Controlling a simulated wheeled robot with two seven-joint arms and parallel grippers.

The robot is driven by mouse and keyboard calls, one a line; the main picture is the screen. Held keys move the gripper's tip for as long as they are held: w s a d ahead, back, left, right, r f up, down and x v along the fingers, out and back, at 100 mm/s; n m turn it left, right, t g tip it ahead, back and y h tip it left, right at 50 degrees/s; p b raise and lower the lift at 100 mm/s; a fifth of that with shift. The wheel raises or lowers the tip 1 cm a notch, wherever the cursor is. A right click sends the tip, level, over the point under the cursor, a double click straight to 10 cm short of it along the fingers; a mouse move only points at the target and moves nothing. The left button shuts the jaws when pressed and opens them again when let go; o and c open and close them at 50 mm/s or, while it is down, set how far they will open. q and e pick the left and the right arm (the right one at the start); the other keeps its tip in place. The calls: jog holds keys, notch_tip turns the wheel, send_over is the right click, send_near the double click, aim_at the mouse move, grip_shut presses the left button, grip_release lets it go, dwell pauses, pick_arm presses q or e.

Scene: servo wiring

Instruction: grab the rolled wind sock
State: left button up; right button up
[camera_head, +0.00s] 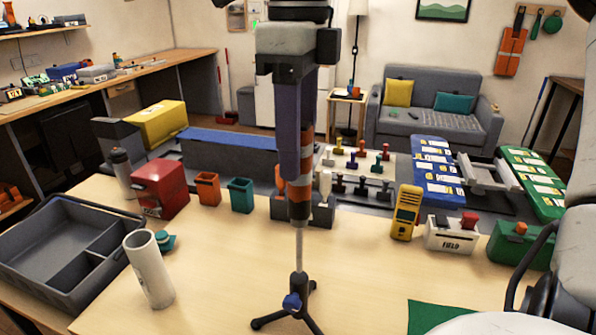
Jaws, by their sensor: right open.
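The rolled wind sock (299,189), banded in orange and dark grey, stands upright on a thin pole above a small black tripod (297,305) with a blue knob. My right gripper (298,150) points down from the top centre, its jaws open. Its long dark fingers overlap the upper part of the sock and hide some of it. Orange shows beside and just below the fingers. Whether the sock is between the fingers or behind them, and whether they touch it, I cannot tell. My left gripper is not in view.
A white tube (149,270) and a grey divided tray (30,245) are at the left. A red box (160,190), orange and teal bins, a yellow meter (405,213) and a white FIELD box (450,235) line the back. The wooden tabletop (225,275) is clear around the tripod.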

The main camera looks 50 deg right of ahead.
jog(key=shift+s+f+p, duration=0.1)
jog(key=shift+f+p, duration=0.2)
jog(key=shift+f, duration=2.1)
jog(key=c, duration=1.1)
